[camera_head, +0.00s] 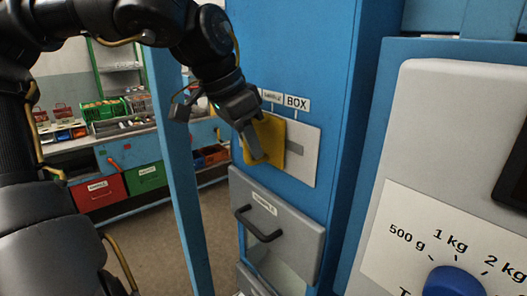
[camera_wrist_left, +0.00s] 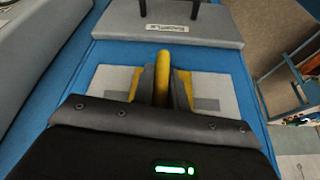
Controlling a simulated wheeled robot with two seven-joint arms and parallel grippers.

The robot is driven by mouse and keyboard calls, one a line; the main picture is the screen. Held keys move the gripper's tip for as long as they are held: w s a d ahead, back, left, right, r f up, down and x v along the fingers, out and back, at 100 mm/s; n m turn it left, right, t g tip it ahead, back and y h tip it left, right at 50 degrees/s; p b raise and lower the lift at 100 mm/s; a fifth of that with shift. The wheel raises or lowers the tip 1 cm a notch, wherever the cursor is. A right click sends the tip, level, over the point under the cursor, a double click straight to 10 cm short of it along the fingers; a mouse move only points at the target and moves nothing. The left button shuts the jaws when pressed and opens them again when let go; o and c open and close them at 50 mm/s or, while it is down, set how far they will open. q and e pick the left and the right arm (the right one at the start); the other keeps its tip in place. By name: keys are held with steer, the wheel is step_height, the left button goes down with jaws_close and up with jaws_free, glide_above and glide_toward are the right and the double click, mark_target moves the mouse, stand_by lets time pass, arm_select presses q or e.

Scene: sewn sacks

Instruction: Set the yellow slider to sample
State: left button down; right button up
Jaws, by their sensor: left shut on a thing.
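The yellow slider (camera_head: 272,137) sits on a pale plate (camera_head: 304,160) on the blue cabinet front. It is roughly below the small label (camera_head: 272,97) that seems to read sample, left of the BOX label (camera_head: 297,103). Any label further left is hidden by my gripper. My left gripper (camera_head: 254,142) is shut on the slider's raised grip. In the left wrist view, the slider's yellow grip (camera_wrist_left: 162,66) stands between both fingers (camera_wrist_left: 162,88), near the middle of the plate (camera_wrist_left: 222,90), with grey slot showing on both sides. My right gripper is out of view.
A grey drawer (camera_head: 297,232) with a dark handle (camera_head: 258,226) is just below the plate. A grey panel (camera_head: 450,110) with a blue knob (camera_head: 455,284) stands at the right. A blue post (camera_head: 178,170) is at the left; behind it are red (camera_head: 98,193) and green (camera_head: 146,178) bins.

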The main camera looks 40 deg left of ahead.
arm_select(q)
steer(key=shift+d, duration=0.15)
steer(key=shift+a, duration=0.25)
steer(key=c, duration=1.4)
jaws_free()
steer(key=shift+d, duration=0.15)
steer(key=shift+r, duration=0.1)
steer(key=shift+a+r, duration=0.2)
steer(key=shift+r, duration=0.05)
steer(key=b+v, duration=0.1)
steer(key=v, duration=0.9)
steer(key=shift+s, duration=0.15)
